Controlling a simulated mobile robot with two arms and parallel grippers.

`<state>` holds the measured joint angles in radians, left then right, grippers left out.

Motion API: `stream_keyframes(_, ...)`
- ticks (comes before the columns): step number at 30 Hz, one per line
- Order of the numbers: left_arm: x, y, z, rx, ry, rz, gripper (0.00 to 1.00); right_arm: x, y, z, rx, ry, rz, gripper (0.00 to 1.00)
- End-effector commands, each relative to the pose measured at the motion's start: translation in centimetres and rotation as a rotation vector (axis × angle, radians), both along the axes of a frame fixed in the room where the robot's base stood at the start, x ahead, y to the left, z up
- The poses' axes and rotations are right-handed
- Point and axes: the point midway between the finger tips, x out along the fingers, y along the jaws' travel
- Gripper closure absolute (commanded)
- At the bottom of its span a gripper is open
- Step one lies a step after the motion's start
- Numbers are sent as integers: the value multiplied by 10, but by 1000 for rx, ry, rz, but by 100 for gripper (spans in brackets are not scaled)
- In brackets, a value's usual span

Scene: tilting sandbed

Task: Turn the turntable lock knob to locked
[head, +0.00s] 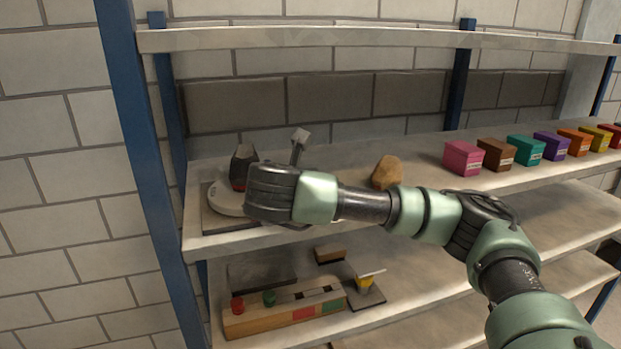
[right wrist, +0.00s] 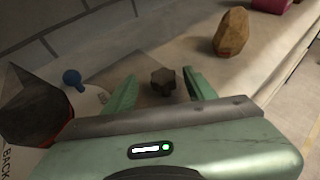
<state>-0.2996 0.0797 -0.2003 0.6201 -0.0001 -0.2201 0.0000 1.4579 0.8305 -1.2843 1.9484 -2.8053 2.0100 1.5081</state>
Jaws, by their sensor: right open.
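The turntable (head: 228,197) is a pale disc on a grey base at the left end of the upper shelf. A dark, pointed object (head: 241,167) with a red lower edge stands on it. The right wrist view shows the disc (right wrist: 90,103) with the word BACK, and this dark object (right wrist: 32,105). A dark lobed knob (right wrist: 163,82) lies between the fingers of my right gripper (right wrist: 159,77). The gripper is open, with a gap on each side of the knob. In the head view my right wrist hides the knob and fingers. My left gripper is out of view.
A blue ball-topped peg (right wrist: 72,78) stands by the disc. A grey post with a square head (head: 300,138) rises behind my wrist. A tan rock (head: 386,173) and several coloured boxes (head: 463,158) stand to the right. A wooden block tray (head: 262,322) sits below.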

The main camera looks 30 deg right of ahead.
Motion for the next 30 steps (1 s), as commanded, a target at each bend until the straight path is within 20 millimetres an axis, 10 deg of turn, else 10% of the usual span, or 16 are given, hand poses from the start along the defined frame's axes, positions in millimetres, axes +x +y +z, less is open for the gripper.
stream_keyframes(6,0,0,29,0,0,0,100,-12,8,14,-4,1,-7,45)
stream_keyframes(30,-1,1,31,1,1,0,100,-43,45,25,1,2,-8,45)
